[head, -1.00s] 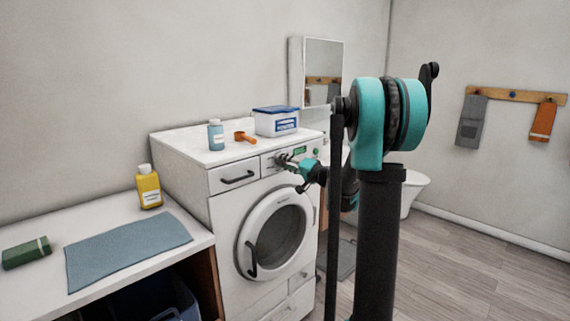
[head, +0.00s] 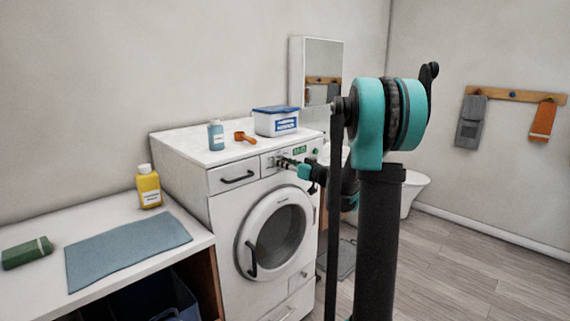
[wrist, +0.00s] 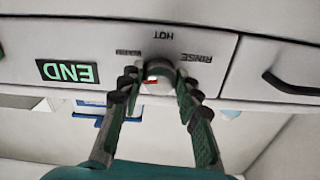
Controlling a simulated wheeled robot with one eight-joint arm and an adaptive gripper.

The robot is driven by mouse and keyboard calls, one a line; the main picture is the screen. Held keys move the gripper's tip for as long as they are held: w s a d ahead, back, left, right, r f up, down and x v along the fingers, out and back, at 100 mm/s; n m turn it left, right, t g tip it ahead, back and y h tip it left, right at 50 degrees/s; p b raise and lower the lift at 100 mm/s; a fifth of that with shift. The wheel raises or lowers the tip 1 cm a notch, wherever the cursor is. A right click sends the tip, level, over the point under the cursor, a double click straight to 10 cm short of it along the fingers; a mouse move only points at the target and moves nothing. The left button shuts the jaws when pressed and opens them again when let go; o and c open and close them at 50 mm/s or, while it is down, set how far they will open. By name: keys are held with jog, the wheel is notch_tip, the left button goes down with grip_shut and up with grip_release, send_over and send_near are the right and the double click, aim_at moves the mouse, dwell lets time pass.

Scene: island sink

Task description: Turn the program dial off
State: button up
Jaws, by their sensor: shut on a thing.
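The white washing machine (head: 225,225) stands against the wall with its round door closed. Its program dial (wrist: 158,73) is a round grey knob on the front panel, with a small red mark on its face. The wrist view is upside down and shows the labels HOT and RINSE around the dial, and a third, blurred label. The green display (wrist: 67,72) reads END. My gripper (wrist: 158,84) is shut on the dial, one finger on each side. In the head view my gripper (head: 284,163) is at the panel and hides the dial.
On the machine top are a blue bottle (head: 216,135), an orange scoop (head: 245,137) and a white box with a blue lid (head: 276,122). A drawer (head: 234,177) is left of the dial. The left counter holds a yellow bottle (head: 149,187) and a blue mat (head: 128,248).

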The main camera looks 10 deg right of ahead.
jog(key=shift+n, duration=8.8)
jog(key=o, duration=1.2)
jog(key=shift+c, duration=0.2)
jog(key=v, duration=1.2)
